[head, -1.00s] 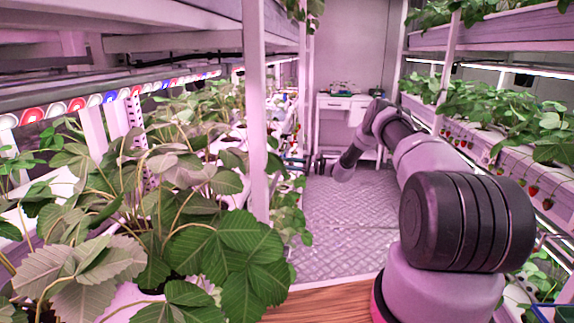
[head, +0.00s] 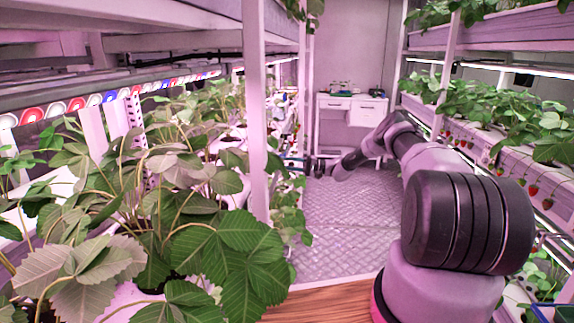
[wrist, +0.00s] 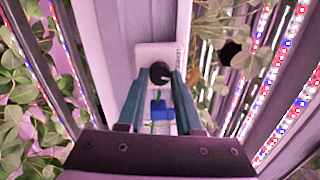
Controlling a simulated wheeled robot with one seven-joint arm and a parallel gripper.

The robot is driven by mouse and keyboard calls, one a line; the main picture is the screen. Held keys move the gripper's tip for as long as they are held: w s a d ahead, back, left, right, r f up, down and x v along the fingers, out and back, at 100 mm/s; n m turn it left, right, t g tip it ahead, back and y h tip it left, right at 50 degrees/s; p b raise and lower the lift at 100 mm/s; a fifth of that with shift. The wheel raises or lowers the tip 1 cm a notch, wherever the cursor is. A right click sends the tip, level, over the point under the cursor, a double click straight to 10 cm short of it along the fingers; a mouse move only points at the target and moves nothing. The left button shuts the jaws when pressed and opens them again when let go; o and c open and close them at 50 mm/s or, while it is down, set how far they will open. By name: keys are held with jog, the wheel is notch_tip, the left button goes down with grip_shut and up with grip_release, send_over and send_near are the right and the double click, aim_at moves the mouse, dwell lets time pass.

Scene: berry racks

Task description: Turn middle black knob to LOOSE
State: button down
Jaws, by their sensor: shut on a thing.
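A round black knob (wrist: 160,73) with a small light mark shows near the middle of the wrist view. It sits on a pale plate (wrist: 158,52) on an upright post. My gripper (wrist: 159,82) has its two teal fingers on either side of the knob and is shut on it. A blue block-like part (wrist: 159,108) shows between the fingers, nearer to me than the knob. No LOOSE lettering is readable. In the head view my gripper and the knob cannot be made out.
Leafy plants (wrist: 18,95) crowd the left of the wrist view, with striped light strips (wrist: 285,110) on the right. In the head view, racks line both sides of a clear metal floor (head: 345,215), and a white cabinet (head: 350,108) stands at the back.

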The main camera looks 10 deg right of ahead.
jog(key=shift+d+n, duration=0.1)
jog(key=shift+n, duration=0.9)
jog(key=c, duration=0.6)
grip_release()
jog(key=v, duration=1)
jog(key=shift+d+f, duration=0.15)
jog(key=shift+d, duration=0.25)
